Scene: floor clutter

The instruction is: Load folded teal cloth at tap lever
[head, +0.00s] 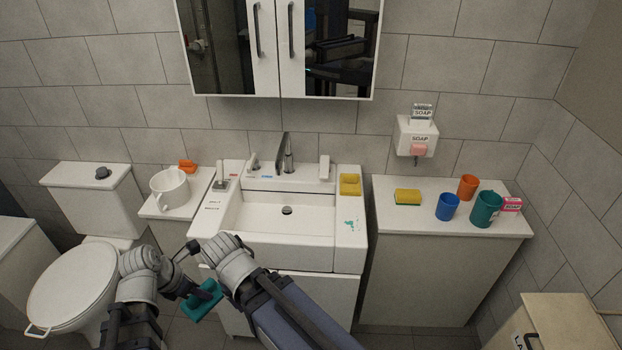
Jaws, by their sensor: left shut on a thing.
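The teal cloth (203,300) is a small folded pad, low in the view in front of the washbasin. My left gripper (190,291) is shut on it and holds it in the air, below the basin's front edge and left of its middle. Part of the cloth is hidden by my gripper and arm. The tall metal tap (286,152) stands at the back of the white basin (300,251). A small lever-like fitting (254,163) stands left of the tap, near red and blue marks. The cloth is well apart from both. My right gripper is not in view.
A yellow sponge (350,185) and teal spots lie on the basin's right ledge. A white mug (169,188) and an orange item (188,166) stand on the left shelf. The right counter (400,222) holds cups and another sponge (408,196). The basin bowl is empty.

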